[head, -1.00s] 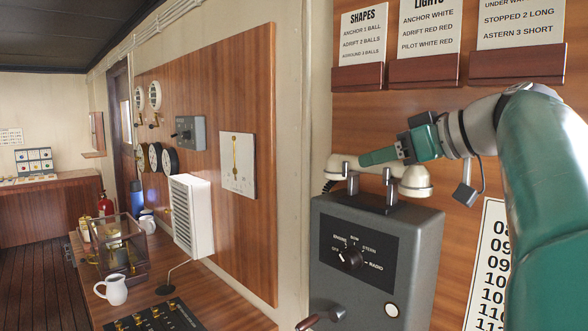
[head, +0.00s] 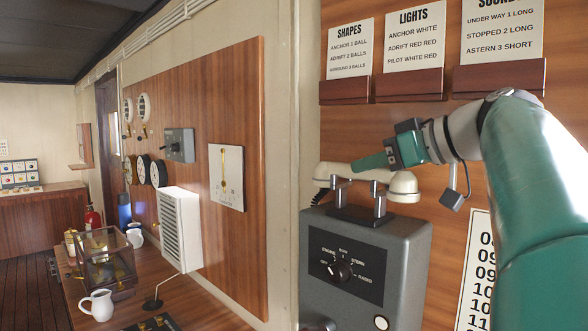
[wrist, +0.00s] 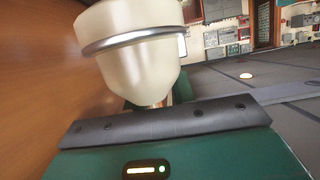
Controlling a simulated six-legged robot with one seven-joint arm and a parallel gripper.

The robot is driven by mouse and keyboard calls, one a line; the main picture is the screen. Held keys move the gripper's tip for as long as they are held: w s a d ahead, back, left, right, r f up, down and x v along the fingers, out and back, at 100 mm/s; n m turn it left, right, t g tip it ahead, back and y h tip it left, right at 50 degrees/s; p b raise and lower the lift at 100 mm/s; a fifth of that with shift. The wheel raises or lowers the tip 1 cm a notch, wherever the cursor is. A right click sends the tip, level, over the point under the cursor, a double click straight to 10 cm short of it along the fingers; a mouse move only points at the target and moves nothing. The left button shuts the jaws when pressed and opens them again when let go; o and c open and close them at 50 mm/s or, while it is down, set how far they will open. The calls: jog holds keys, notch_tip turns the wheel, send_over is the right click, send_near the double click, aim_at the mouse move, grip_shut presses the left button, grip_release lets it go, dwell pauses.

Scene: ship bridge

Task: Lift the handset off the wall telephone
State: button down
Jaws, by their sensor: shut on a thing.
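The cream handset (head: 403,186) lies crosswise just over the metal prongs of the cradle (head: 360,216) on the grey wall telephone (head: 400,250). My green gripper (head: 370,161) comes in from the right and is shut on the handset's middle; the fingers hide part of it. The handset looks slightly raised, level with the prong tops; I cannot tell whether it is fully clear of them. In the wrist view, a rounded cream end of the handset (wrist: 140,65) with a silver ring fills the upper middle, beyond the dark edge of my gripper.
Signs in wooden holders (head: 410,86) hang on the wall above the telephone. A number chart (head: 478,260) is at the lower right.

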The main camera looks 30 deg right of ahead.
jog(key=shift+a+r, duration=0.15)
jog(key=shift+r, duration=0.2)
jog(key=shift+s+a+f+n+t+h, duration=0.1)
jog(key=shift+a+n+t+h, duration=0.1)
jog(key=shift+n+h, duration=0.3)
jog(key=shift+s+a+f+n+t+h, duration=0.1)
jog(key=shift+a+n+h, duration=0.1)
jog(key=shift+n, duration=0.5)
notch_tip(320, 180, up, 10)
jog(key=a, duration=0.3)
jog(key=s+a+r+m, duration=0.1)
jog(key=s+a, duration=0.3)
jog(key=a, duration=0.5)
jog(key=s+a+r+m+y, duration=0.1)
jog(key=s+a, duration=0.2)
jog(key=a, duration=0.7)
jog(key=shift+s+a+r, duration=0.3)
jog(key=shift+s, duration=0.05)
